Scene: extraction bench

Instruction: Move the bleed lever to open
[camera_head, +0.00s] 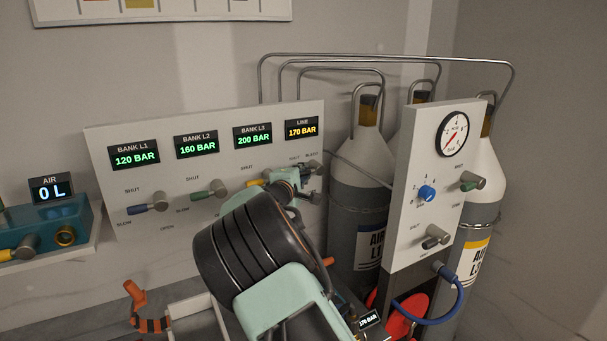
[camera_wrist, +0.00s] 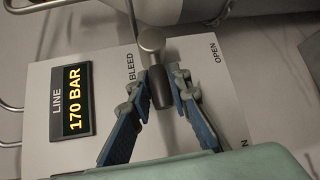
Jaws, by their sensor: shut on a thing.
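The bleed lever has a round grey hub and a dark grip (camera_wrist: 160,88). It is in the upper middle of the wrist view, with the word BLEED to its left and OPEN to its right. Its grip points down the picture, not at the OPEN mark. My gripper (camera_wrist: 161,79) is shut on this grip, with one finger on each side. In the head view my gripper (camera_head: 291,178) is at the right end of the white panel (camera_head: 110,195) and hides part of the lever. The hub shows beside it.
The LINE display (camera_head: 301,128) above the lever reads 170 BAR. Other levers (camera_head: 208,190) sit left along the panel. A gauge panel (camera_head: 420,190) and grey cylinders (camera_head: 365,190) stand close on the right. Metal pipes (camera_head: 390,56) run overhead.

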